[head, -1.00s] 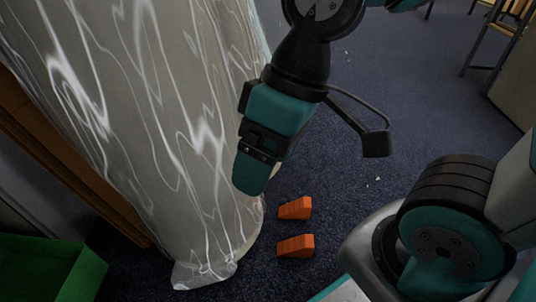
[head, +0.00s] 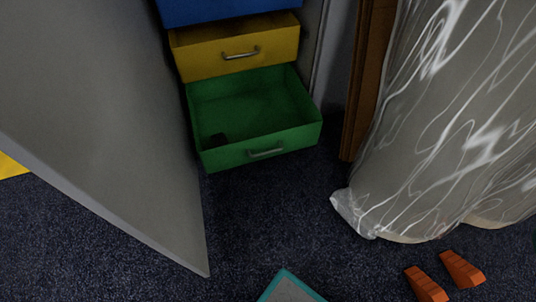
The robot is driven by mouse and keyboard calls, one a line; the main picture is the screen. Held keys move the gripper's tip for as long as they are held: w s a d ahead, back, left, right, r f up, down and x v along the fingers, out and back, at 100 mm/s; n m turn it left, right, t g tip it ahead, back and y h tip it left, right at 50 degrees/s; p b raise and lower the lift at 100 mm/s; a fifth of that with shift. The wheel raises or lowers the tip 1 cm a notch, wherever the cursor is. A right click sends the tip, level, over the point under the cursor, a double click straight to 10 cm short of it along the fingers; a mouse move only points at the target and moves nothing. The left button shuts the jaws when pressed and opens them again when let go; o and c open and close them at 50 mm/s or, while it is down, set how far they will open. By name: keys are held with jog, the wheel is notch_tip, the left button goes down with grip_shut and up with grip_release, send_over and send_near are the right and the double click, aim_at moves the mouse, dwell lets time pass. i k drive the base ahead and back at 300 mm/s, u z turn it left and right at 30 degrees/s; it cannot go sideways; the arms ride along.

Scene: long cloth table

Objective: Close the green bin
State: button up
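The green bin (head: 262,155) is a drawer-like box at the bottom of a stack, pulled well out, with a handle (head: 266,153) on its front. The blue bin (head: 230,10) shows at the top edge of the picture.
A grey panel (head: 95,120) stands close on the left of the bins. Dark carpet (head: 270,220) is clear before the green bin.

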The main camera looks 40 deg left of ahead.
aim_at(264, 112)
jog(key=z, duration=0.35)
jog(key=k, duration=0.2)
jog(key=u, duration=0.85)
jog(key=i, duration=0.25)
jog(key=u, duration=0.85)
